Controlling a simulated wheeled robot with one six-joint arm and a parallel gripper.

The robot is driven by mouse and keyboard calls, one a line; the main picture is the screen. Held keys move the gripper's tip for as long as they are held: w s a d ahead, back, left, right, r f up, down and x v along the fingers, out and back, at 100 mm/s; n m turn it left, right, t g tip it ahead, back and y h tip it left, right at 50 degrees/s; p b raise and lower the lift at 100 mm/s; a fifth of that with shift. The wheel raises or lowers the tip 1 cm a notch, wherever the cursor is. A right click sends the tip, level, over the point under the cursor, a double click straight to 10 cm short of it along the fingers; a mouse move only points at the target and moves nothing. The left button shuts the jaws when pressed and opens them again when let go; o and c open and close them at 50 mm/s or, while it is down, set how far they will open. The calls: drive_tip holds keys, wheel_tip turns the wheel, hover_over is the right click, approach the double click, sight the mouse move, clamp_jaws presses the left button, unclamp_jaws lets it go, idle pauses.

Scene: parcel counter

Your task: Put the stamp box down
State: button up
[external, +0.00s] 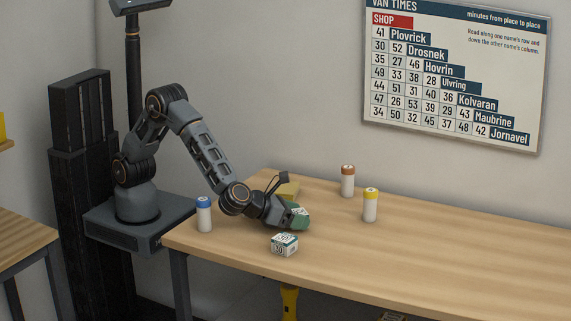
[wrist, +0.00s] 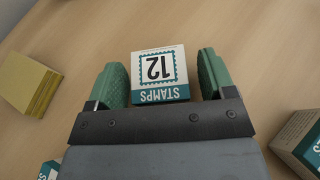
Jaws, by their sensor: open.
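A white and teal stamp box (wrist: 160,72) marked 12 stands between the fingers of my gripper (wrist: 162,80) in the wrist view. The green fingers are open, one on each side of the box. A narrow gap shows on the right; on the left I cannot tell if finger and box touch. In the external view my gripper (external: 299,216) is low over the wooden counter (external: 430,255), and the box (external: 297,209) is mostly hidden by the fingers. It appears to rest on the counter.
Another stamp box (external: 285,245) stands just in front of my gripper. A yellow block (external: 289,190) lies behind it. Tubs with blue (external: 204,215), orange (external: 347,182) and yellow (external: 370,206) lids stand around. A teal corner (wrist: 48,171) shows at lower left. The counter's right side is clear.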

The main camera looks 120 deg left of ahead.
drive_tip(key=v, duration=1.2)
drive_tip(key=shift+s+a+r+n, duration=0.15)
drive_tip(key=shift+a+r+n, duration=0.05)
drive_tip(key=shift+a+n, duration=0.1)
drive_tip(key=s+a+n, duration=0.1)
drive_tip(key=s+a+r+n+g, duration=0.1)
drive_tip(key=s+a+n+g+p, duration=0.1)
drive_tip(key=shift+s+a+r+n, duration=0.15)
drive_tip(key=shift+a+r+n, duration=0.15)
drive_tip(key=shift+a+r, duration=0.1)
drive_tip(key=s+a+r+n+g+h+p, duration=0.2)
drive_tip(key=s+n+h, duration=0.2)
drive_tip(key=s+n, duration=0.6)
drive_tip(key=s+a+r+n+g+h+p, duration=0.1)
drive_tip(key=s+n+h, duration=0.4)
drive_tip(key=s+n, duration=0.6)
drive_tip(key=shift+s+a+r+n+g+p, duration=0.15)
drive_tip(key=shift+a+r+n+g+p, duration=0.25)
drive_tip(key=shift+a+r+n+p, duration=0.45)
drive_tip(key=shift+o, duration=0.5)
drive_tip(key=shift+d+f, duration=0.1)
drive_tip(key=shift+d, duration=0.1)
